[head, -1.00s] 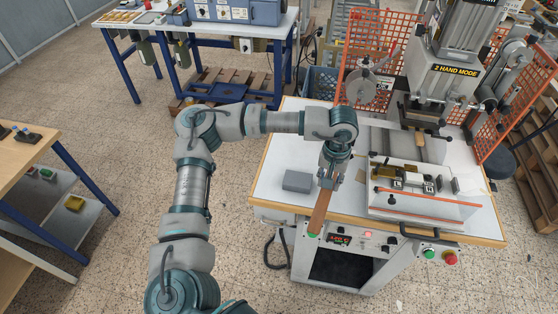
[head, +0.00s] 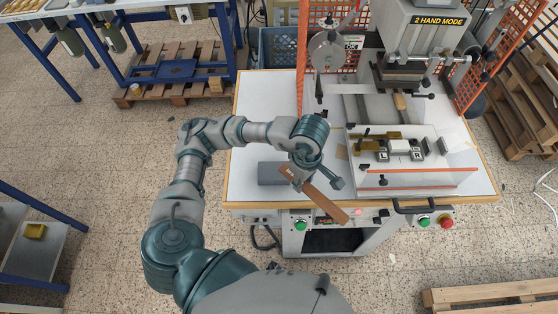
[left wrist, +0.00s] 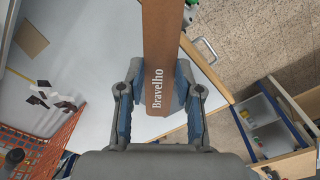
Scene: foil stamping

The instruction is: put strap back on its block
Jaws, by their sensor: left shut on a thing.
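The strap (head: 326,203) is a flat brown band. My left gripper (head: 296,178) is shut on it near its upper left end, above the front of the table. The strap slants down to the right, past the table's front edge. In the left wrist view the strap (left wrist: 162,50) lies between the two fingers (left wrist: 158,95), with "Bravelho" printed in white. A grey block (head: 271,173) is on the table, just left of the gripper and partly behind it. The strap is off the block. My right gripper is not in view.
The stamping machine (head: 405,72) stands at the back right, with its fixture (head: 410,178) right of the strap. Orange mesh guards flank the machine. Buttons (head: 424,221) sit on the table's front. White tabletop (head: 262,110) is free behind my left arm.

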